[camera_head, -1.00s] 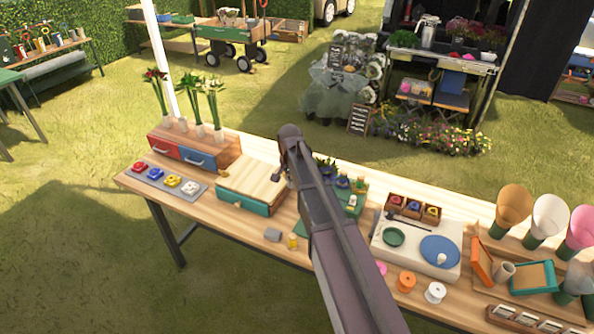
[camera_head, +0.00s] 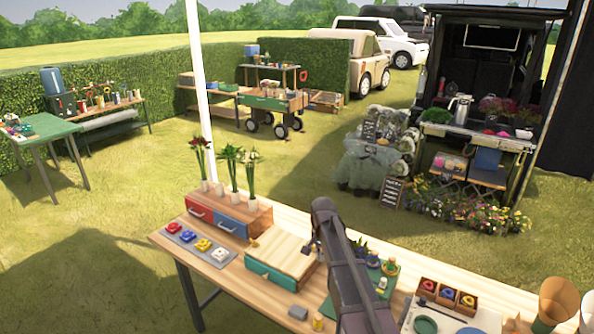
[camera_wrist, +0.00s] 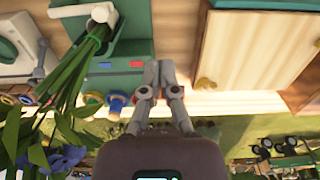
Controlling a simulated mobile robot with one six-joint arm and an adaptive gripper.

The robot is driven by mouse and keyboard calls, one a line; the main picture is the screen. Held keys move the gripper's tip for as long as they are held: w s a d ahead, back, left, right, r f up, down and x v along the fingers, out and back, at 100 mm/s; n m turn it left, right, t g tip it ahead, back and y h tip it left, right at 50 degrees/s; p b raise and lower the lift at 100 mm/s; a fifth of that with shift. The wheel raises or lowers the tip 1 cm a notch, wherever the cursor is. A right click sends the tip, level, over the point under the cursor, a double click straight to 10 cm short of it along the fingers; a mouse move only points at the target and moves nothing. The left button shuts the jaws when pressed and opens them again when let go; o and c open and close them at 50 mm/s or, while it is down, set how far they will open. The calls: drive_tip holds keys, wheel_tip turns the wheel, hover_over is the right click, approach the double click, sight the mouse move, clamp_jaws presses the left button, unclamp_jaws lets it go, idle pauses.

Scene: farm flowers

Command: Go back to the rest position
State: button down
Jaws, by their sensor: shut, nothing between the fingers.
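My gripper (camera_wrist: 156,77) shows in the wrist view with its two fingers together and nothing between them. In the head view my arm rises over the front of the wooden table (camera_head: 230,287) and hides the gripper's fingertips. In the wrist view, green stems with blue flowers (camera_wrist: 50,150) fill the left side, close to the gripper. A pale wooden lid or board (camera_wrist: 245,50) is to the right of the fingers.
On the table stand a box with red and blue drawers (camera_head: 228,217), a wood-topped green box (camera_head: 282,253), a tray of coloured pieces (camera_head: 198,245) and a small crate with coloured spools (camera_head: 447,297). A white pole (camera_head: 199,80) rises behind. Grass lies beyond.

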drive_tip(key=s+d+n, duration=0.2)
drive_tip(key=s+n, duration=0.1)
drive_tip(key=s, duration=0.8)
drive_tip(key=s+d+n, duration=0.2)
drive_tip(key=s+n, duration=0.2)
drive_tip(key=s, duration=0.7)
drive_tip(key=shift+s+d+f+b, duration=0.15)
drive_tip(key=shift+d+f+b, duration=0.15)
drive_tip(key=shift+f+b, duration=0.1)
drive_tip(key=shift+d, duration=0.1)
